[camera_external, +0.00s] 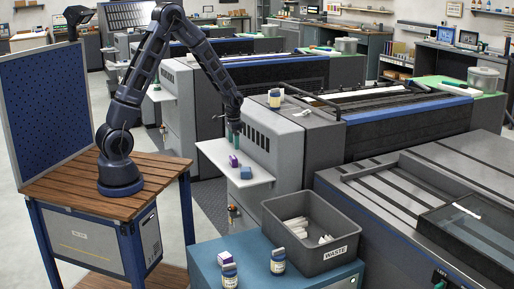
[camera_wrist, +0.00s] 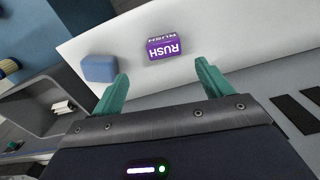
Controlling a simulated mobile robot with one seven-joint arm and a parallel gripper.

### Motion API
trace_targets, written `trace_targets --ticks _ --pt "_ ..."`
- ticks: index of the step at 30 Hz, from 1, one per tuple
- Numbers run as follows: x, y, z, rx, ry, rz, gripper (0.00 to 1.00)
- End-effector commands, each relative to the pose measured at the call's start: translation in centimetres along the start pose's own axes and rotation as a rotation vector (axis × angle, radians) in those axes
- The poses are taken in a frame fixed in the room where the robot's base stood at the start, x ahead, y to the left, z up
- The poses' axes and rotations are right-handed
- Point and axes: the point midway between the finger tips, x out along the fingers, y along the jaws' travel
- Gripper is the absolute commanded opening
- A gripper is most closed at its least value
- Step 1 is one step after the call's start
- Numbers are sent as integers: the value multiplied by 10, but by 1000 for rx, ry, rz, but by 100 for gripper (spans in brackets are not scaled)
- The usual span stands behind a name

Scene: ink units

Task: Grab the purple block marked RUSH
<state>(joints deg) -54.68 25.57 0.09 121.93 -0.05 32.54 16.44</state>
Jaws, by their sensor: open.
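The purple block marked RUSH (camera_wrist: 162,49) lies on a white shelf (camera_wrist: 105,35) in the wrist view, its lettering upside down in the picture. In the external view the purple block (camera_external: 233,161) is on the shelf (camera_external: 212,150) just below my gripper (camera_external: 235,138). In the wrist view my gripper (camera_wrist: 162,88) is open, with its two green fingers apart and nothing between them. The block appears beyond the fingertips, roughly centred between them, with a gap. No contact shows.
A blue block (camera_wrist: 99,69) lies beside the purple one; it also shows in the external view (camera_external: 246,172). A grey waste bin (camera_external: 325,255) holding white pieces stands on a blue cabinet (camera_external: 205,262) in front. A grey machine wall (camera_external: 262,140) rises behind the shelf.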

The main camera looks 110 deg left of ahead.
Motion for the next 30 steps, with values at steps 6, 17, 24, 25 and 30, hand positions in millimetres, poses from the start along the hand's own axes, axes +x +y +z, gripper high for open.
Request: trace_targets --ticks 6,17,24,25,30 --pt "31 0 0 0 -2 1 78" --pt "51 -1 -1 1 -1 0 78" --pt "77 -7 -2 0 -2 1 78" --pt "81 -8 -3 0 -1 1 78" --pt "96 -7 -3 1 0 0 78"
